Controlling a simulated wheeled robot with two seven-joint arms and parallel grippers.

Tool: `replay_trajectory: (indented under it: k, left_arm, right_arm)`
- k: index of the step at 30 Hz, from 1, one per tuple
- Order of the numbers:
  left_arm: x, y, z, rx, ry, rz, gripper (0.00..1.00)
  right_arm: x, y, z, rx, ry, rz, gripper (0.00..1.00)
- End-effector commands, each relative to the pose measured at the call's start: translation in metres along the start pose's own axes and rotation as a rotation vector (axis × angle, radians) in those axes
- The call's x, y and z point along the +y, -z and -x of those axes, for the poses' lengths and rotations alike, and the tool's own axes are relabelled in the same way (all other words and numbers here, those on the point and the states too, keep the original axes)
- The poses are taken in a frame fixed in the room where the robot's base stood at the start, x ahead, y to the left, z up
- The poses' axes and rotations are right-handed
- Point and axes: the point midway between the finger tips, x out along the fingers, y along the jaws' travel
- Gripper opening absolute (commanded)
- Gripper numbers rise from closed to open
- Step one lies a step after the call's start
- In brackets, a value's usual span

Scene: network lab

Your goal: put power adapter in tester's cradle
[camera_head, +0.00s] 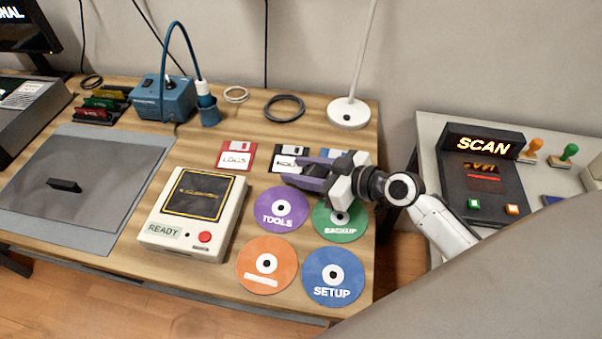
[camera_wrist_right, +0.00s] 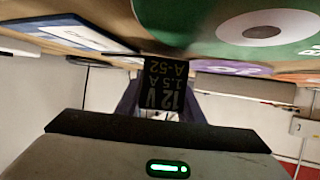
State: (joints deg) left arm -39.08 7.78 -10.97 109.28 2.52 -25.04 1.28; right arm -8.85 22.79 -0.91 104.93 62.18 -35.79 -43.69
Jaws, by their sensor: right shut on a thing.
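The power adapter (camera_wrist_right: 163,88) is a black block with a label reading 12 V, 1.5 A, A-52 in the wrist view. My right gripper (camera_head: 296,174) is shut on it, its purple fingers on either side. In the head view the adapter is mostly hidden by the gripper, which is over the floppy disks and discs on the right of the desk. The tester (camera_head: 222,226) is a cream box with a READY label and a red button. Its yellow-framed dark cradle (camera_head: 194,194) looks empty and lies left of the gripper. My left gripper is not in view.
Several discs, including the orange one (camera_head: 267,265), lie right of the tester. A red floppy disk (camera_head: 236,156) lies behind it. A grey mat (camera_head: 105,158) with a small black block (camera_head: 64,185) is at left. A lamp base (camera_head: 349,113) and blue box (camera_head: 164,98) stand behind.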

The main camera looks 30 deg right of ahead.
Motion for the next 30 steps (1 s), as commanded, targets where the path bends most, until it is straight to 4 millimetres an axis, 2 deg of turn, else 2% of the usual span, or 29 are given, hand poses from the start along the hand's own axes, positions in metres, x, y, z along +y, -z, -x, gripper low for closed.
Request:
replay_trajectory:
  k: [2,14,15,17,29,30]
  left_arm:
    - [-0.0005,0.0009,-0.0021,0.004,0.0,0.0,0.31]
    - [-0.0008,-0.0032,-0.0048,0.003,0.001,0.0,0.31]
    - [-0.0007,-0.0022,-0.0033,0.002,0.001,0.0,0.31]
    - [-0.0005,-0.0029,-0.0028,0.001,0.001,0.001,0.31]
    - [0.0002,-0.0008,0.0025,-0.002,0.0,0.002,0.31]
    - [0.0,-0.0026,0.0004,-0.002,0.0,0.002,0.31]
  right_arm:
    - [0.0001,-0.0063,-0.003,0.002,-0.001,-0.001,0.08]
    - [0.0002,-0.0113,-0.0049,0.002,-0.001,0.002,0.08]
    - [0.0,-0.0101,-0.0042,0.001,0.0,0.001,0.41]
    - [0.0,-0.01,-0.0041,0.001,0.0,0.001,0.51]
    - [0.0001,-0.0042,-0.0019,0.001,-0.001,0.0,0.53]
    - [0.0006,-0.0084,0.0023,-0.001,-0.002,0.001,0.53]
